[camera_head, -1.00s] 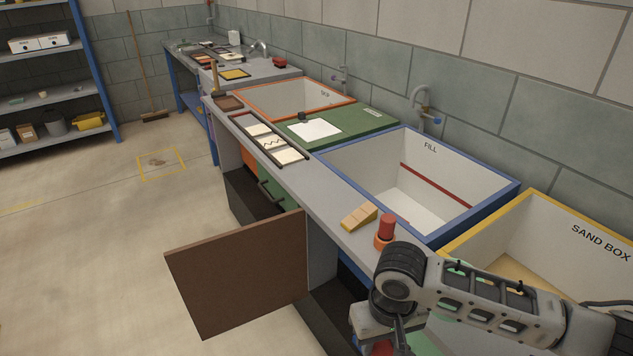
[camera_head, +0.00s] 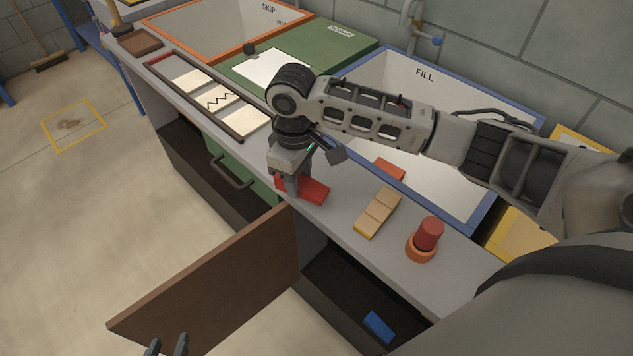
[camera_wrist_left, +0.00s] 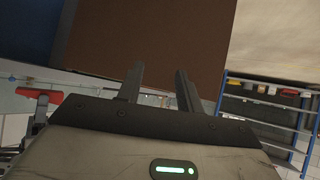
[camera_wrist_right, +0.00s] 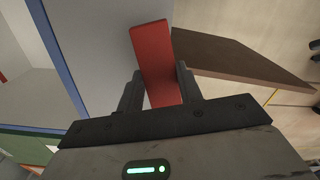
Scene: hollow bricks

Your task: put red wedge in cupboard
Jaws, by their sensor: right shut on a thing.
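The red wedge (camera_head: 315,190) is held just at or over the grey counter; whether it touches is unclear. My right gripper (camera_head: 291,190) is shut on it, and in the right wrist view the wedge (camera_wrist_right: 152,50) sticks out between both fingers. The cupboard (camera_head: 345,285) below the counter is open, with a dark inside and a blue block (camera_head: 379,327) on its floor. Its brown door (camera_head: 205,285) swings out to the left. My left gripper (camera_head: 166,346) is low at the door's bottom edge; its fingers (camera_wrist_left: 160,88) are apart and empty, facing the brown panel.
A wooden stepped wedge (camera_head: 378,211) and a red cylinder in an orange ring (camera_head: 421,250) stand on the counter to the right. A framed card strip (camera_head: 205,95) lies to the left. Behind are the blue-rimmed FILL bin (camera_head: 480,212) and a green lid (camera_head: 340,50).

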